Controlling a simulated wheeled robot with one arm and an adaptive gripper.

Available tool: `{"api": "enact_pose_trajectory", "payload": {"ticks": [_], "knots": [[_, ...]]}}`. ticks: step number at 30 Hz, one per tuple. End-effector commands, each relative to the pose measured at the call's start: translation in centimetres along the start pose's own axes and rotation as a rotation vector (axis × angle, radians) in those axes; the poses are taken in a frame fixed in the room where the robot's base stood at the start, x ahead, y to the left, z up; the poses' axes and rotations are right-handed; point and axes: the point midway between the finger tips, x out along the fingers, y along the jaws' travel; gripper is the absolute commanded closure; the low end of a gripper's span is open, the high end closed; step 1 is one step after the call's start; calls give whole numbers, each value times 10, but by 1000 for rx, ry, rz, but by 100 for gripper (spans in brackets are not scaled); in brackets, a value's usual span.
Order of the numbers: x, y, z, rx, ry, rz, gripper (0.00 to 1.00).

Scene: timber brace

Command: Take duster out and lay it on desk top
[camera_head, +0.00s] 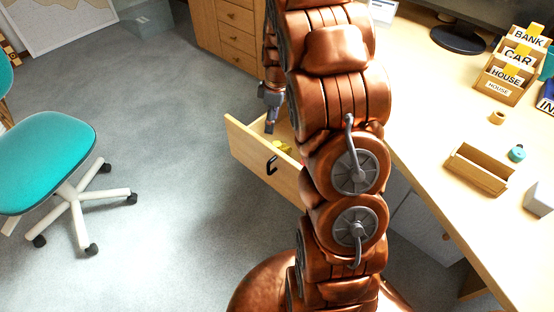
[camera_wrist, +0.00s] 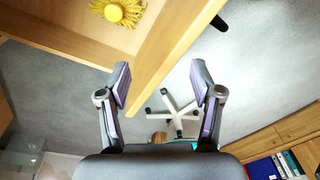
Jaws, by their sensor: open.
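The duster (camera_wrist: 104,6), a yellow fluffy thing with a round yellow knob, lies inside the open wooden drawer (camera_wrist: 60,38) at the top left of the wrist view. In the head view a bit of yellow (camera_head: 281,146) shows inside the drawer (camera_head: 262,160), partly hidden by my arm. My gripper (camera_wrist: 160,84) is open and empty, with the drawer's edge showing between its fingers. In the head view my gripper (camera_head: 271,122) hangs by the drawer, apart from the duster. The desk top (camera_head: 425,120) is at the right.
On the desk stand a small wooden tray (camera_head: 480,172), a labelled card rack (camera_head: 510,70), a tape roll (camera_head: 497,117), a teal item (camera_head: 517,153) and a monitor base (camera_head: 458,40). Bare desk lies left of the tray. A teal chair (camera_head: 45,160) stands on the floor at left.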

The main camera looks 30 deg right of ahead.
Motion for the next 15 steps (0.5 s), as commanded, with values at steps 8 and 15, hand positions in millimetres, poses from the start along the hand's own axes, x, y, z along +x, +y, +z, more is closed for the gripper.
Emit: {"api": "enact_pose_trajectory", "payload": {"ticks": [8, 15], "knots": [[95, 67, 27, -154, 32, 21, 35], [121, 88, 36, -213, 44, 36, 35]]}}
